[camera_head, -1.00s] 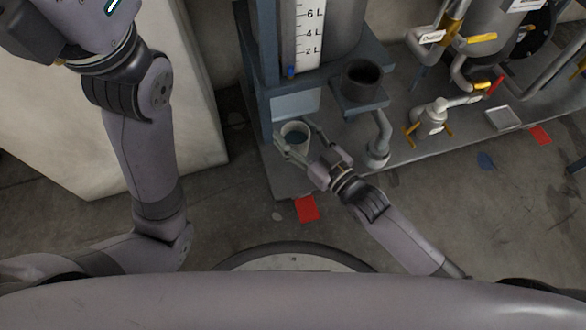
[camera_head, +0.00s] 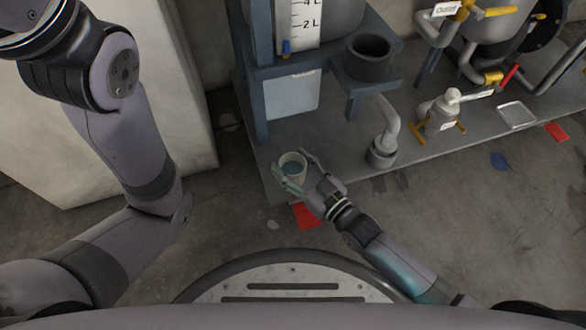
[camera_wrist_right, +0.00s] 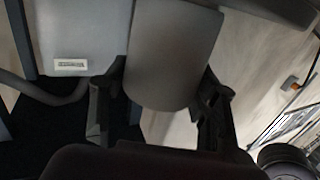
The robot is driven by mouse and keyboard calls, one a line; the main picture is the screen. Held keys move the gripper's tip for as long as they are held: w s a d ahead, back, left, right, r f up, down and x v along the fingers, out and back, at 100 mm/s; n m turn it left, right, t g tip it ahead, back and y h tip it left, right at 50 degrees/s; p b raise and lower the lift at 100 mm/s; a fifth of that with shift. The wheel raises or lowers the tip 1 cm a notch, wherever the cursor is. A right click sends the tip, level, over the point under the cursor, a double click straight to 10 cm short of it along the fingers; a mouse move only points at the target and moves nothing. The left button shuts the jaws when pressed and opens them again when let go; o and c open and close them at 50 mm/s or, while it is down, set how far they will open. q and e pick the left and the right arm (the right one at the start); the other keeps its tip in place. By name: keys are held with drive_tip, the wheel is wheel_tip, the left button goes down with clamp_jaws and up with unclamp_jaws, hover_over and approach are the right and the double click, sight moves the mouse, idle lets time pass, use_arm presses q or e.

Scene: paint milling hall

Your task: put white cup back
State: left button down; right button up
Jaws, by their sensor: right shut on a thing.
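The white cup (camera_head: 293,156) is in the head view, over the left front corner of the grey platform, with its mouth facing up. Blue-grey liquid shows inside. My right gripper (camera_head: 297,170) is shut on the cup, one finger on each side. In the right wrist view the cup (camera_wrist_right: 172,55) is a grey, shaded shape between the two dark fingers (camera_wrist_right: 165,105). I cannot tell whether the cup's base touches the platform. My left arm comes in from the left in the head view, but its gripper is outside the picture.
A blue frame (camera_head: 262,105) carries a tank with a litre scale (camera_head: 302,25). A dark round holder (camera_head: 370,57) sits on a side bracket. A bent pipe (camera_head: 388,130), a valve (camera_head: 438,112) and a metal tray (camera_head: 517,115) stand to the right. Red patches (camera_head: 305,215) mark the floor.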

drive_tip(key=shift+f, duration=0.1)
drive_tip(key=shift+f, duration=0.1)
drive_tip(key=o, duration=0.8)
drive_tip(key=shift+f, duration=0.1)
drive_tip(key=shift+c, duration=0.2)
drive_tip(key=o, duration=0.5)
drive_tip(key=shift+c, duration=0.2)
drive_tip(key=shift+r, duration=0.3)
drive_tip(key=p+v, duration=0.6)
drive_tip(key=v, duration=0.6)
